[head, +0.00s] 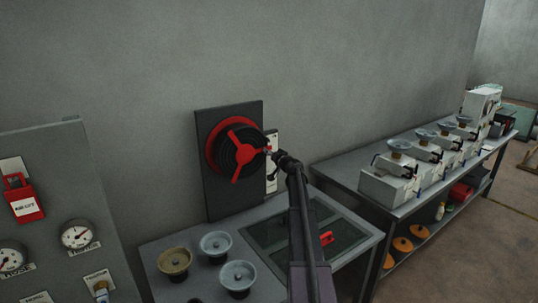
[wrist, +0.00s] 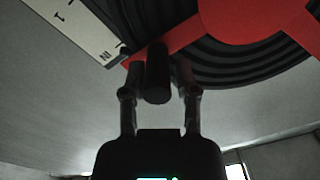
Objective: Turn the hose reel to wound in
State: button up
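The hose reel (head: 222,150) is on a dark upright panel (head: 252,108) against the wall. It has a red rim, a black coiled hose and a red three-armed wheel (head: 238,152). In the wrist view, a red arm (wrist: 185,38) ends at a dark round handle (wrist: 158,78). My gripper (wrist: 160,82) has one finger on each side of this handle; the fingers look spread, with small gaps, so contact is not clear. In the head view my gripper (head: 272,153) is at the reel's right side. A white scale plate (wrist: 70,28) marked "IN" lies beside the handle.
A bench below the reel holds several round knobs (head: 215,243) and a glass-topped box with a red handle (head: 327,238). A gauge panel (head: 60,150) stands at left. A table with several scale-like devices (head: 392,185) stands at right.

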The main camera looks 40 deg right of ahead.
jog(key=shift+o, duration=0.8)
jog(key=shift+w+f, duration=0.15)
jog(key=shift+w, duration=0.05)
jog(key=shift+s, duration=0.2)
jog(key=s, duration=1.2)
jog(key=shift+a, duration=0.2)
jog(key=shift+a, duration=0.1)
